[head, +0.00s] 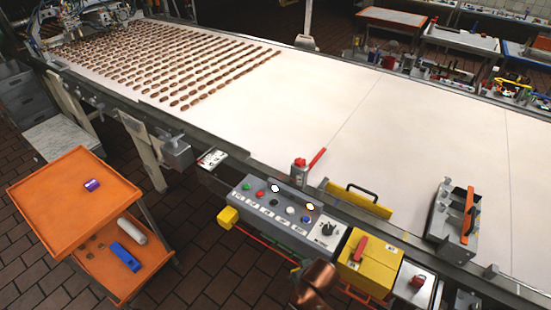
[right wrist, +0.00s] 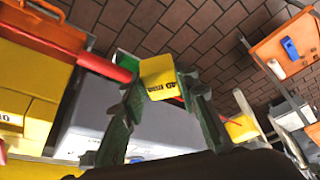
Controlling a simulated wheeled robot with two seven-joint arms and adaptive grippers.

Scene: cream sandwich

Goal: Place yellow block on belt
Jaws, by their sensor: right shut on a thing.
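My right gripper (right wrist: 160,88) is shut on a small yellow block (right wrist: 158,72) with dark lettering, held between its two green fingers in the right wrist view. I cannot make out this gripper or its block in the head view; a blurred copper-coloured part shows at the bottom middle there. The wide pale belt (head: 330,115) runs across the head view. Rows of brown biscuits (head: 180,65) lie on its far left part, and the rest of its surface is largely bare. My left gripper is not in view.
A grey control panel (head: 285,212) with buttons stands at the belt's near edge. Beside it are a yellow box (head: 365,270), a red-handled tool (head: 305,170) and a grey metal holder (head: 452,225). An orange cart (head: 70,200) stands at the left on the brick floor.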

